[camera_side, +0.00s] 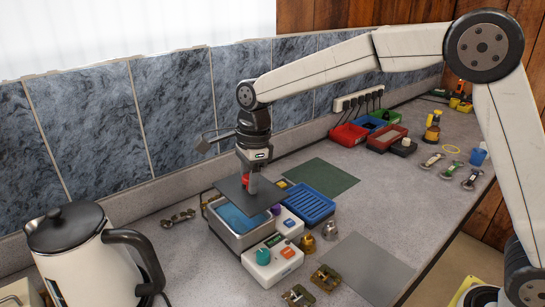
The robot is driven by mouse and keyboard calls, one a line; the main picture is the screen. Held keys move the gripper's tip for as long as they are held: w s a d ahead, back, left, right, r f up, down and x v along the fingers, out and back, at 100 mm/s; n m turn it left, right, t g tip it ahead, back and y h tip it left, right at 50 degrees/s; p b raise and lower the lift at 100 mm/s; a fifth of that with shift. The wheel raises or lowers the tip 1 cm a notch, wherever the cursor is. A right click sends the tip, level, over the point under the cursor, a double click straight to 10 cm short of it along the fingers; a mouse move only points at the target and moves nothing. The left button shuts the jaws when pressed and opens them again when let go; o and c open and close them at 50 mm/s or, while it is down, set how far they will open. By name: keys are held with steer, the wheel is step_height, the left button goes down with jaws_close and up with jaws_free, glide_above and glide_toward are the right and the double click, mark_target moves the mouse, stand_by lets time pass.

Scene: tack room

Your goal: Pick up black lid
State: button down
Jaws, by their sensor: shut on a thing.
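The black lid (240,194) is a flat dark plate. It is in the middle of the side view, tilted a little, above a metal basin (246,241) with a blue inside. My gripper (254,185) points down at the lid and is shut on it. The fingertips are small and partly hidden by the lid. The lid covers part of the basin's far side from this view; the blue inside shows below its near edge. I cannot tell how large the gap between lid and basin is.
A blue ribbed tray (304,203) and a white control box (272,262) with knobs stand close by the basin. A kettle (90,255) stands at the front left. Brass pieces (326,277) lie in front.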

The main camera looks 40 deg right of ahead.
steer(key=s+d+r, duration=0.2)
steer(key=s+r, duration=0.4)
steer(key=s, duration=0.4)
steer(key=shift+s+d, duration=0.15)
steer(key=shift+d, duration=0.15)
steer(key=shift+d+f, duration=0.1)
steer(key=shift+f, duration=0.05)
stand_by(0.4)
